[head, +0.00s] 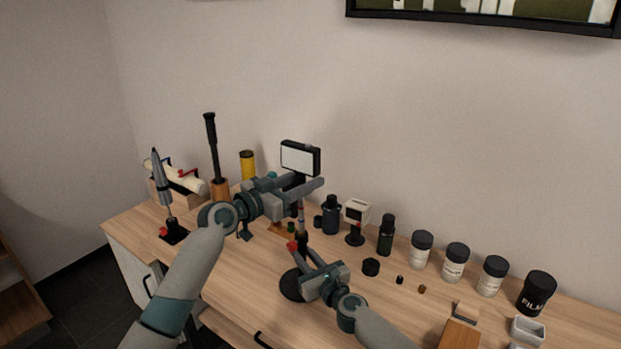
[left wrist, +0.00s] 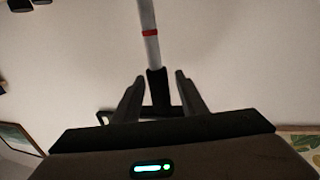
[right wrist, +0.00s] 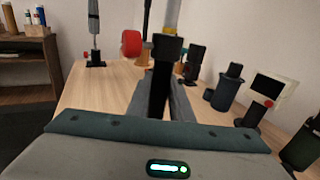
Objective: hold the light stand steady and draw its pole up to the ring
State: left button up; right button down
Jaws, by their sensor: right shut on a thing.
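The light stand has a black round base (head: 292,286) on the table and a lit panel lamp (head: 300,158) at its top. Its grey inner pole (right wrist: 172,14) rises from a black collar with a red knob (right wrist: 131,43). A red ring (left wrist: 149,33) is on the pole in the left wrist view. My right gripper (right wrist: 160,92) is shut on the black lower tube (right wrist: 158,88) below the collar. My left gripper (left wrist: 157,88) is up near the lamp, its fingers apart on either side of the black upper section (left wrist: 157,82), with gaps showing. The left arm partly hides the pole's top in the head view.
Black bottles, a small white device (head: 357,211) and several film jars (head: 455,262) stand to the right. A black pen-like tool on a stand (head: 164,190) and a yellow cylinder (head: 247,165) stand to the left. A black cap (head: 371,267) lies near the right gripper.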

pick_arm(q)
jog(key=v, duration=0.9)
jog(key=shift+s+a, duration=0.2)
jog(key=shift+a, duration=0.05)
pick_arm(e)
jog(key=shift+f, duration=0.1)
jog(key=c, duration=1.5)
grip_release()
jog(key=shift+s, duration=0.1)
jog(key=v, duration=1.2)
